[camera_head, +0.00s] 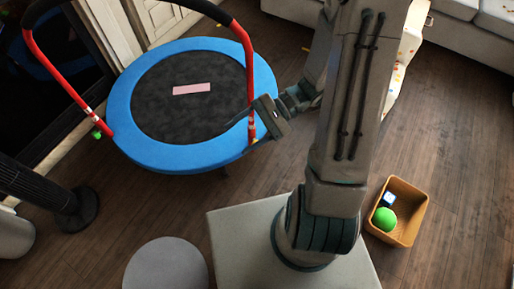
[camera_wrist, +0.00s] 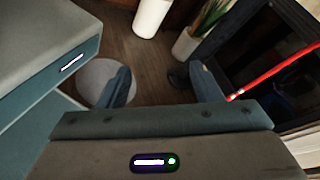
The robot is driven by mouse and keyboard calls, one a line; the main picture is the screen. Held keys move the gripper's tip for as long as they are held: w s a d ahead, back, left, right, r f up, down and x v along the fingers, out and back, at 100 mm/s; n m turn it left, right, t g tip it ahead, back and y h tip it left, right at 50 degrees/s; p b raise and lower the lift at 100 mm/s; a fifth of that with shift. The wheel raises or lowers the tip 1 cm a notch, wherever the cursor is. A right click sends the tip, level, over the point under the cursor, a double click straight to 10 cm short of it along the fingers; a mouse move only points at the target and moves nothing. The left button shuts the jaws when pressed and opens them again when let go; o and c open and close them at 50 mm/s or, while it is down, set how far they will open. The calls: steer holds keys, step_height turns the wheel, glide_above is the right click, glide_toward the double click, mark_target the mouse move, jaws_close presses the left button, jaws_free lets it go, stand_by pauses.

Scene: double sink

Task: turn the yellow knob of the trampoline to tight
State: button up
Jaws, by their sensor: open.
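The trampoline (camera_head: 120,107) has a blue rim, a dark mat and a red handle bar (camera_head: 243,60) with black padding on top. A small green knob (camera_head: 98,134) shows at the foot of the bar's left post. I cannot clearly make out the yellow knob in either view; my gripper covers part of the right post's foot. My gripper (camera_head: 251,129) is beside that post at the rim's right edge. A red bar (camera_wrist: 276,72) passes right of the fingers.
A pink strip (camera_head: 191,89) lies on the mat. A tan box (camera_head: 403,233) with a green ball (camera_head: 385,219) stands on the floor at right. A grey round stool (camera_head: 166,266) and a black fan (camera_head: 45,190) stand at lower left. Wood floor is open around the trampoline's front.

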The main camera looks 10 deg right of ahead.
steer(key=w+d+f+m+t+h+b, duration=0.3)
steer(key=f+m+t+b, duration=0.4)
steer(key=f, duration=0.7)
steer(key=w+d+f+m+t+h+b, duration=0.2)
steer(key=d+f+m+t+h+b, duration=0.35)
steer(key=f+m, duration=0.7)
steer(key=w+d+f+m+t+h+b, duration=0.25)
steer(key=f+m+t+b, duration=0.5)
steer(key=f, duration=0.95)
steer(key=w+a+b, duration=0.1)
steer(key=w, duration=0.3)
steer(key=w+a+n+t+b, duration=0.1)
steer(key=w, duration=0.3)
steer(key=w+n+b, duration=0.1)
steer(key=w, duration=0.3)
steer(key=shift+w+a+r+y, duration=0.1)
steer(key=shift+a+r+y, duration=0.2)
steer(key=shift+a, duration=0.1)
steer(key=c, duration=1)
